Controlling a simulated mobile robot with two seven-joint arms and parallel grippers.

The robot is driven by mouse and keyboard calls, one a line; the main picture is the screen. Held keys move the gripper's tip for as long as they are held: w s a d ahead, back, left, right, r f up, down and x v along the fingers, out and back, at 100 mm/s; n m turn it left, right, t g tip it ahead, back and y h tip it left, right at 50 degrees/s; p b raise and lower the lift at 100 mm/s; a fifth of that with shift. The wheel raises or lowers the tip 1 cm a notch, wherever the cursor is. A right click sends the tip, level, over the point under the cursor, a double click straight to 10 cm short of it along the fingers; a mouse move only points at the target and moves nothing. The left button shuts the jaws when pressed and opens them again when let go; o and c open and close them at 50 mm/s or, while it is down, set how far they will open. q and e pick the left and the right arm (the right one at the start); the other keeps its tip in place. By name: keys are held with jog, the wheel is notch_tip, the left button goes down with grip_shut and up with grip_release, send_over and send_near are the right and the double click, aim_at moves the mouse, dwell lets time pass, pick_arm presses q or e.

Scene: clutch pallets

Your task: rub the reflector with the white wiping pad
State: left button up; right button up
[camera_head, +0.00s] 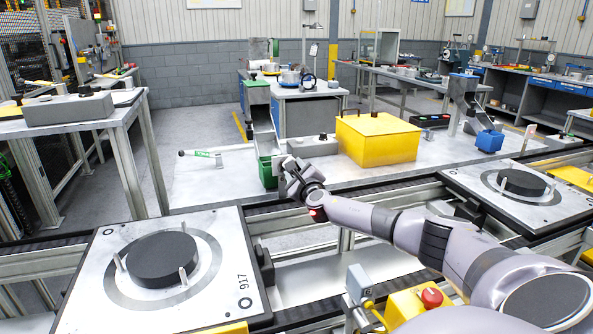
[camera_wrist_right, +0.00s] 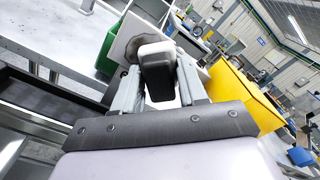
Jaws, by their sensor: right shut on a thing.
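My right gripper (camera_head: 290,172) is over the far side of the conveyor, beside the green bin. In the right wrist view the right gripper (camera_wrist_right: 158,85) is shut on a dark block with white along its edges, which looks like the wiping pad (camera_wrist_right: 154,58). A pale square plate with a grey smudge, apparently the reflector (camera_wrist_right: 130,42), stands just beyond the pad. In the head view the plate (camera_head: 278,163) shows small beside the fingers. I cannot tell whether the pad touches it. My left gripper is not in view.
The green bin (camera_head: 267,172) stands under a chute, close to the gripper. A yellow box (camera_head: 378,138) sits on the table to the right. Pallets with black discs lie at left (camera_head: 215,235) and right (camera_head: 545,190).

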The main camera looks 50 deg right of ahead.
jog(key=w+a, duration=0.3)
jog(key=a, duration=0.2)
jog(key=shift+a, duration=0.25)
jog(key=shift+d+r, duration=0.1)
jog(key=shift+s+d, duration=0.5)
jog(key=shift+d, duration=0.5)
jog(key=shift+s+d, duration=0.55)
jog(key=shift+d, duration=0.4)
jog(key=shift+s+d, duration=0.5)
jog(key=shift+d, duration=0.5)
jog(key=shift+r, duration=0.1)
jog(key=w+a, duration=0.3)
jog(key=a, duration=0.3)
jog(key=v, duration=0.6)
